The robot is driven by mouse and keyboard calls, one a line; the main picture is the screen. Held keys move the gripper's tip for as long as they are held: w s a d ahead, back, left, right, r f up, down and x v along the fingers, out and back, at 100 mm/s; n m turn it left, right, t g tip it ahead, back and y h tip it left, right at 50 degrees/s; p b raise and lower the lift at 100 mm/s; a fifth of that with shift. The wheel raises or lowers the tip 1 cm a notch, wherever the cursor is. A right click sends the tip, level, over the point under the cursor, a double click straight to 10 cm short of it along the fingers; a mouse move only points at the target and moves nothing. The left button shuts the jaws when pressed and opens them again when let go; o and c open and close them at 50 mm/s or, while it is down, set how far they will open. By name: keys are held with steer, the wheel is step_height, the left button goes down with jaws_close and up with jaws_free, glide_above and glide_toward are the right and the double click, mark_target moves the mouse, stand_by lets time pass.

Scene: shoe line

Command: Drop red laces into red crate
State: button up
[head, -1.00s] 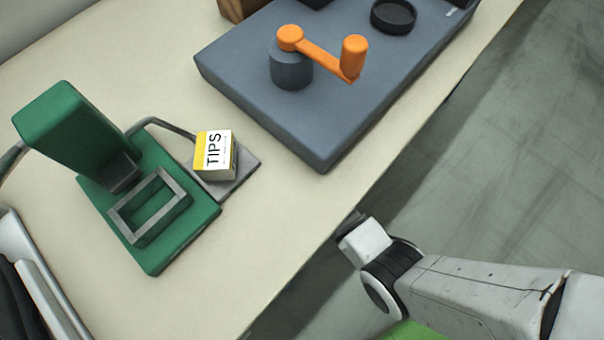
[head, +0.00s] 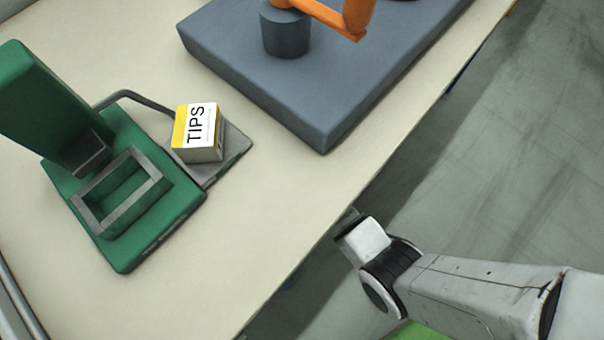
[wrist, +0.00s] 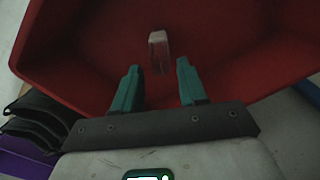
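In the wrist view the inside of a red crate (wrist: 90,40) fills most of the picture. My gripper (wrist: 158,68) is over the crate, with its two teal fingers spread apart. A small pale and reddish piece (wrist: 158,50), which looks like the red laces, is just beyond the fingertips. Gaps show between it and both fingers. I cannot tell whether it rests on the crate floor or is above it. The head view shows neither the crate nor the laces; only part of my arm shows there.
In the head view a green press (head: 120,215) stands on the cream table (head: 255,200). A TIPS box (head: 198,132) sits on its grey plate. A blue-grey block (head: 290,90) with an orange crank (head: 350,20) is behind. Dark stacked items (wrist: 35,120) lie left of the crate in the wrist view.

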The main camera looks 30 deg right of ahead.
steer(key=shift+o, duration=1.4)
steer(key=shift+r, duration=0.1)
step_height(320, 180, up, 7)
steer(key=p, duration=0.2)
steer(key=shift+r+p, duration=0.15)
steer(key=shift+p, duration=0.25)
